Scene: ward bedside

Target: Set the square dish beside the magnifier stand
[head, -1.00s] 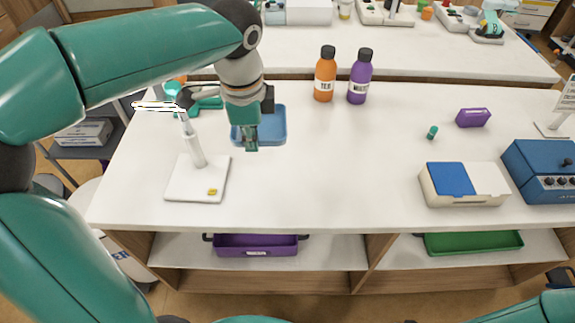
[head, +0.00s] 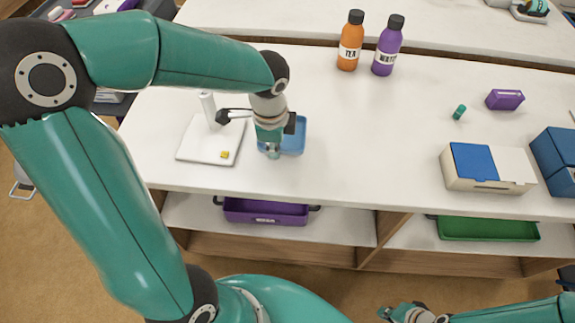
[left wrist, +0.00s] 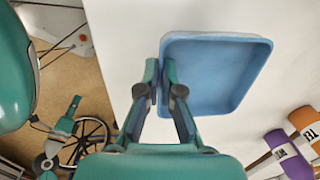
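The blue square dish (head: 294,138) is on the right of the magnifier stand's white base (head: 197,147), with a narrow gap between them. The stand's post (head: 208,106) is upright; its upper part is hidden behind my left arm. My left gripper (head: 272,153) is at the dish's near-left side. In the left wrist view, my left gripper's fingers (left wrist: 160,75) straddle one wall of the dish (left wrist: 222,70) and look closed on it. I cannot tell whether the dish touches the table. My right gripper (head: 392,311) is at the bottom edge, away from the table; its fingers are unclear.
An orange bottle (head: 351,42) and a purple bottle (head: 388,48) stand behind. A white-and-blue box (head: 512,170), a purple box (head: 505,99) and a small green cylinder (head: 459,112) are on the right. The white table's middle (head: 370,140) is clear. Trays sit on shelves below.

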